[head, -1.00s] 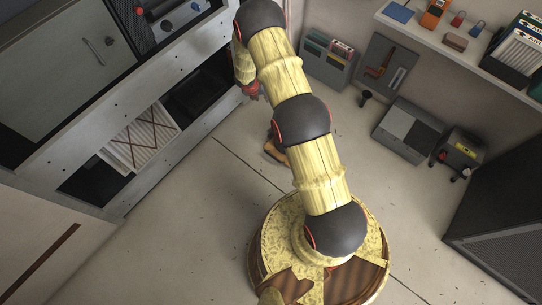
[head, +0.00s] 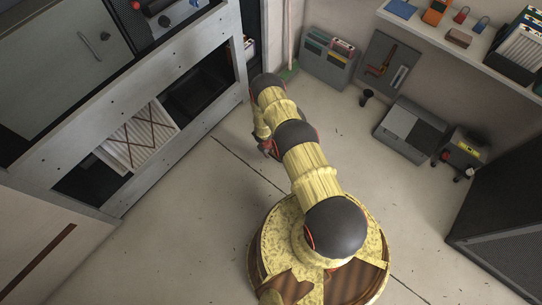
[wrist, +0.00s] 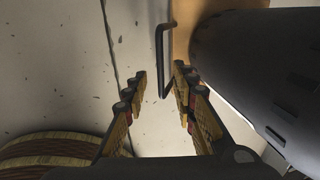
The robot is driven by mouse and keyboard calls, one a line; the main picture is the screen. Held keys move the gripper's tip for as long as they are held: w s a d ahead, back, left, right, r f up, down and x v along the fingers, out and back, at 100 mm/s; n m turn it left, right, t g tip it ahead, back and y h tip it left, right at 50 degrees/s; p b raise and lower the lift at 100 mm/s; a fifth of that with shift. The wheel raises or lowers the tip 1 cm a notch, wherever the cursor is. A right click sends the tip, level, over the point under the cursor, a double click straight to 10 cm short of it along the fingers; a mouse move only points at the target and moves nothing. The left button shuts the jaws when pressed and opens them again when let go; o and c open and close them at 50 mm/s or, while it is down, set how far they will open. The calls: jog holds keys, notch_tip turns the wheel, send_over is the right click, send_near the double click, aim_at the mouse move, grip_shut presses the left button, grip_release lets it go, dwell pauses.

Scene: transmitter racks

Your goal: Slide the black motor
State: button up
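In the wrist view a large dark grey-black cylinder, which looks like the motor (wrist: 265,62), fills the right side beside my right finger. A tan board (wrist: 183,28) shows next to it. A thin black bent handle (wrist: 159,48) stands out from the tan board and reaches down to between my fingertips. My gripper (wrist: 160,75) is open, with a finger on either side of the handle's lower end. I cannot tell whether either finger touches it.
A rack with open bays (head: 195,90) stands at left, with a crossed white panel (head: 140,138) in one bay. Grey cases (head: 410,130) lie on the floor by the right wall, under a shelf (head: 470,50). A dark cabinet (head: 510,205) stands at lower right. Floor around my base is mostly clear.

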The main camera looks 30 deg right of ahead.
jog(key=f+b, duration=0.1)
jog(key=f, duration=0.1)
jog(key=f+b, duration=0.1)
jog(key=f, duration=0.1)
jog(key=shift+w+d+f, duration=0.1)
jog(key=shift+w+d, duration=0.05)
jog(key=shift+d, duration=0.25)
grip_shut()
dwell(0.6)
